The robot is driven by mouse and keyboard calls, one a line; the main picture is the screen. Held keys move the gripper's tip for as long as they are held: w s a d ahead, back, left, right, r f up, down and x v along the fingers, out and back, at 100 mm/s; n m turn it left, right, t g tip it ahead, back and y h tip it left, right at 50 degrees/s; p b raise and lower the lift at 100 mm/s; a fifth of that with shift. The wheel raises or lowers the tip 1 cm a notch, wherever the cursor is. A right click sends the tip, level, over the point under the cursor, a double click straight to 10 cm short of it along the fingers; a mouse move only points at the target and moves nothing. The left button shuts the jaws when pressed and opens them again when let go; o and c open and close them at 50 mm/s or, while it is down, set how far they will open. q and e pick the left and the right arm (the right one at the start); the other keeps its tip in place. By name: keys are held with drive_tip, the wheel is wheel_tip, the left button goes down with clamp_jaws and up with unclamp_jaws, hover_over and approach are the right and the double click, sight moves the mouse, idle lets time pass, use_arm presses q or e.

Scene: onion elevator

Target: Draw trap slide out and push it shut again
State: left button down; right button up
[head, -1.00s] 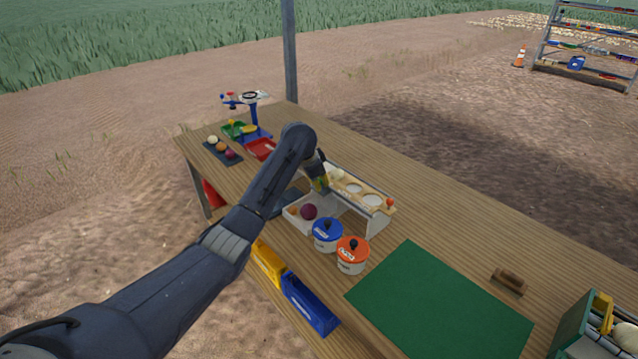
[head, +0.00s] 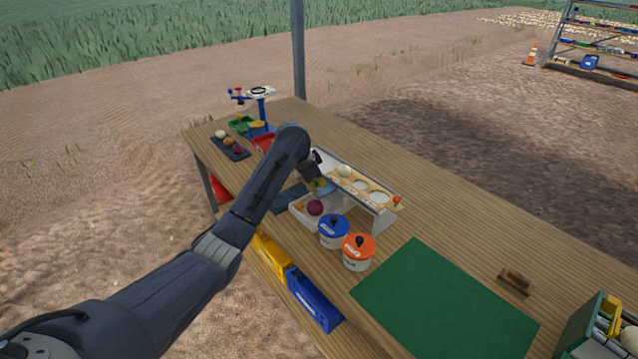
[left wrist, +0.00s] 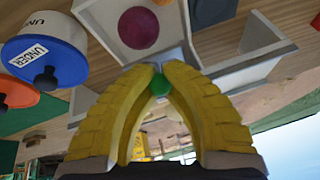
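The white onion sorter has a wooden top board (head: 362,184) with round holes, one holding a pale onion. Its low white tray (head: 330,221) sits at the front with a dark red onion (head: 315,207) in it; both also show upside down in the left wrist view, the onion at the top (left wrist: 138,28). My left gripper (head: 322,186) is at the sorter's left end. In the left wrist view its yellow fingertips (left wrist: 160,70) close around a small green knob (left wrist: 160,86). The trap slide itself is mostly hidden behind the gripper. My right gripper is out of view.
A blue-lidded pot (head: 333,230) and an orange-lidded pot (head: 358,252) stand close in front of the sorter. A green mat (head: 445,300) lies to the right. A dark tray of onions (head: 230,146) and a blue scale (head: 262,108) stand at the far left.

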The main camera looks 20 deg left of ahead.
sight(328, 183)
use_arm(q)
drive_tip(key=s+a, duration=0.2)
drive_tip(key=s, duration=0.1)
drive_tip(key=shift+r, duration=0.1)
idle(0.5)
drive_tip(key=shift+a+f, duration=0.2)
idle(1.4)
drive_tip(key=shift+d, duration=0.1)
drive_tip(key=shift+w+d+r, duration=0.1)
drive_tip(key=shift+w+d, duration=0.6)
drive_tip(key=shift+w, duration=0.5)
drive_tip(key=shift+w+d+r, duration=0.1)
drive_tip(key=shift+w+d, duration=0.65)
drive_tip(key=shift+w, duration=0.45)
drive_tip(key=shift+w+d+r, duration=0.1)
drive_tip(key=shift+w+d, duration=0.6)
drive_tip(key=shift+w, duration=0.5)
drive_tip(key=c, duration=1.6)
unclamp_jaws()
drive_tip(key=shift+o, duration=0.5)
drive_tip(key=shift+d+f, duration=0.1)
drive_tip(key=shift+s, duration=0.1)
